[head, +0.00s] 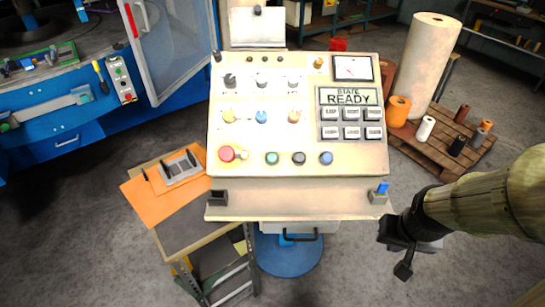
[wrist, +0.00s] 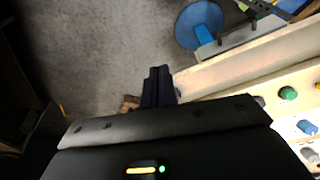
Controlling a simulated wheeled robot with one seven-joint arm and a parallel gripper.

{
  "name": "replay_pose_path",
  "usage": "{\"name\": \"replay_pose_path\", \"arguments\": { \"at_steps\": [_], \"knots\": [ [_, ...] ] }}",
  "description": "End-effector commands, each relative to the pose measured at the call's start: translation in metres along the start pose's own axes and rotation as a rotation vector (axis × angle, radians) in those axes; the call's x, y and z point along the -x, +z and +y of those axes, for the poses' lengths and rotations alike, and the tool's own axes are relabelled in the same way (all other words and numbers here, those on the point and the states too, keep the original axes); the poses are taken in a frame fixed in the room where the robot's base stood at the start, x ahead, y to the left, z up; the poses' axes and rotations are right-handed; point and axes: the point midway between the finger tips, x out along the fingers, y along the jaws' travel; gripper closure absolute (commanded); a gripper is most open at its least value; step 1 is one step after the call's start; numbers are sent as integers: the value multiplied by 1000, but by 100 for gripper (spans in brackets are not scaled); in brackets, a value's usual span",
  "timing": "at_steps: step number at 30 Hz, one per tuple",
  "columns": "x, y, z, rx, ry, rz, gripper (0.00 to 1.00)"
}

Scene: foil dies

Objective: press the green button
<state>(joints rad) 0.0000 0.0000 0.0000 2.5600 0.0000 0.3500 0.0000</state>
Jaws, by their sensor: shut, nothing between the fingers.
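The green button (head: 272,158) is a round teal-green cap in the bottom row of the sloped cream control panel (head: 375,150). It stands between the red mushroom button (head: 228,154) and a dark grey button (head: 298,158). A green cap that looks like the same button shows at the right of the wrist view (wrist: 288,93). My gripper (head: 403,270) is low at the right, beyond the panel's lower right corner and well apart from the button. Its dark fingers are together and empty in the wrist view (wrist: 158,87).
Knobs, several grey keys (head: 352,123) and a READY display (head: 348,97) lie above. A ledge with a blue-topped holder (head: 379,192) juts below. A pallet with rolls (head: 445,150) stands right; an orange-topped cart (head: 150,205) stands left.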

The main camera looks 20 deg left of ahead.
Motion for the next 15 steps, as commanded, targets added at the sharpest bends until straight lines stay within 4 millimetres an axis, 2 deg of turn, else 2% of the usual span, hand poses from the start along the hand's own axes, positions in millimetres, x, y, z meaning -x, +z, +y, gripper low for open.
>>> {"name": "replay_pose_path", "arguments": {
  "at_steps": [8,11,15],
  "knots": [
    [-2,-8,-4,15,-3,18,100],
    [-8,-23,-13,47,-11,56,100],
    [-20,-56,-39,117,-43,147,100]
  ]
}}
